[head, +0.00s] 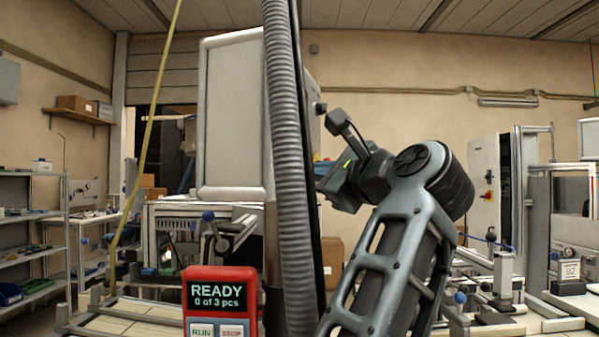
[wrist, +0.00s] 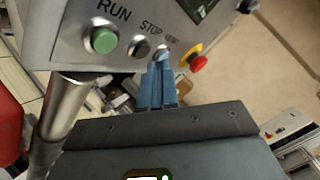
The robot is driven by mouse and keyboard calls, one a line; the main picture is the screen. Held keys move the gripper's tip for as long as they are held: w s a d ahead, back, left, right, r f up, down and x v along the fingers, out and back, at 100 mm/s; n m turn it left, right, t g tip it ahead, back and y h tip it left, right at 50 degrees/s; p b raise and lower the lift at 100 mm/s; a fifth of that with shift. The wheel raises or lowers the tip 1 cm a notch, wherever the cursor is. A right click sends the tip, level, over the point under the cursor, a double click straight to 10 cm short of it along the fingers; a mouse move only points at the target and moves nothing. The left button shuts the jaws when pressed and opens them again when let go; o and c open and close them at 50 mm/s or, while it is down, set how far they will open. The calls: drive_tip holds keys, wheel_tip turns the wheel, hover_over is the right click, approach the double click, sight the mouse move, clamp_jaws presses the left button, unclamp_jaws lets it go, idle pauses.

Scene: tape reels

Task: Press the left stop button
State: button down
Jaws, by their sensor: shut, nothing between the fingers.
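In the wrist view, a grey control panel (wrist: 62,37) fills the upper left. It has a green RUN button (wrist: 103,40) and a dark round STOP button (wrist: 139,47) to its right. A third small button (wrist: 161,53), its label too blurred to read, is partly hidden behind my fingertips. A red emergency knob (wrist: 197,63) on a yellow collar is at the panel's right. My gripper (wrist: 161,70) is shut and empty, its blue fingertips just right of and below the STOP button; contact cannot be told. In the head view, the panel's buttons cannot be seen.
A red handheld box (head: 221,300) reads READY, 0 of 3 pcs, with RUN and STOP keys partly cut off. A grey hose (head: 288,150) crosses the head view. A pale cabinet (head: 232,115) stands behind it. Shelves (head: 35,215) line the left; a metal post (wrist: 66,110) shows below the panel.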

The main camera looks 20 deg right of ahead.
drive_tip(key=shift+s+d, duration=0.7)
drive_tip(key=shift+d, duration=0.35)
drive_tip(key=shift+s+d, duration=0.7)
drive_tip(key=shift+d, duration=0.3)
